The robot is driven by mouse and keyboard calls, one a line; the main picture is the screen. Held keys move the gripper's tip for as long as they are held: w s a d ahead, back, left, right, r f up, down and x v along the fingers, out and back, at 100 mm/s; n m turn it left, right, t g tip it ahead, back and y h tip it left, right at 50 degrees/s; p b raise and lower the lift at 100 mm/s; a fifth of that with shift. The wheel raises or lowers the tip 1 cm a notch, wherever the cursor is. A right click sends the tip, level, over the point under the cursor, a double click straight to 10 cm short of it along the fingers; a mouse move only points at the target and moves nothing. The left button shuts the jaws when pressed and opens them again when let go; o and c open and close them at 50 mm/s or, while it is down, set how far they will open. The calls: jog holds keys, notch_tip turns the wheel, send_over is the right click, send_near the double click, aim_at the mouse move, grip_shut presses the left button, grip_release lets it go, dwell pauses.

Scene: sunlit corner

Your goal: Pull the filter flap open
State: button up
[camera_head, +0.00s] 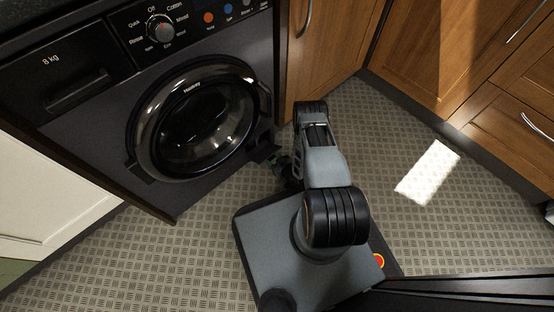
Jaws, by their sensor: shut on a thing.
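The dark washing machine (205,70) stands at the upper left, tilted in the picture, with its round door (195,120) shut. The filter flap (264,146) is a small dark piece low on the machine's front at its right corner, partly hidden. My gripper (275,161) is low beside that corner, at the end of my arm, and is shut on the flap. The fingertips are small and dark here, so the exact grip and the flap's angle are hard to make out.
Wooden cabinets (425,50) with metal handles stand to the right of the machine. A white cabinet (45,195) is at the left. The patterned floor (400,130) is clear, with a bright sunlit patch (428,172).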

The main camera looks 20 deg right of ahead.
jog(key=shift+f, duration=0.2)
dwell(0.3)
jog(key=o, duration=1.3)
jog(key=shift+r, duration=0.2)
